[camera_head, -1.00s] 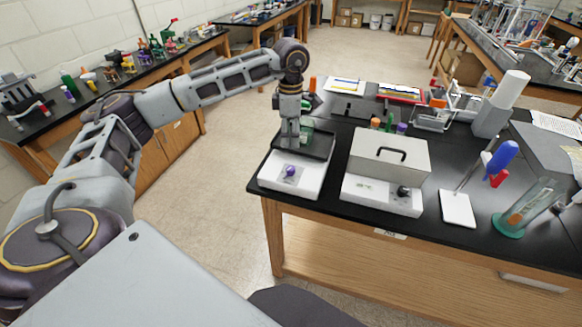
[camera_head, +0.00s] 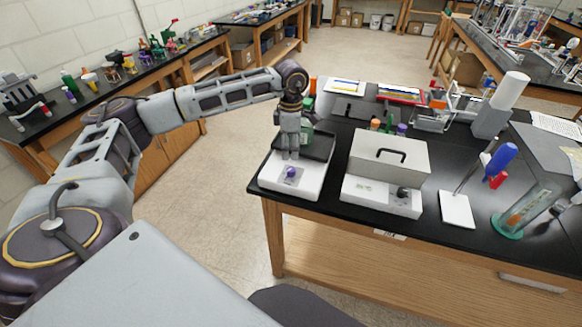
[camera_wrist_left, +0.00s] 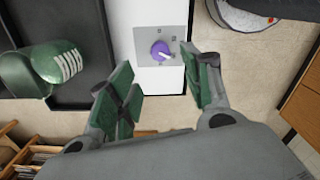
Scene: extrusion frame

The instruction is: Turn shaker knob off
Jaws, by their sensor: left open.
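The shaker (camera_head: 308,178) is a white box with a black top tray at the left front corner of the black bench. Its purple knob (camera_head: 291,173) sits on a grey panel on the front part. In the left wrist view the knob (camera_wrist_left: 160,50) shows a white pointer mark toward the lower right. My left gripper (camera_head: 291,156) is above the shaker, just behind the knob. In the left wrist view its green-padded fingers (camera_wrist_left: 160,80) are spread, with nothing between them, and the knob lies just beyond the tips. My right gripper is not in view.
A grey lidded box (camera_head: 389,156) on a white base with a black knob stands to the right. A white pad (camera_head: 457,210) and a glass cylinder (camera_head: 530,208) are farther right.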

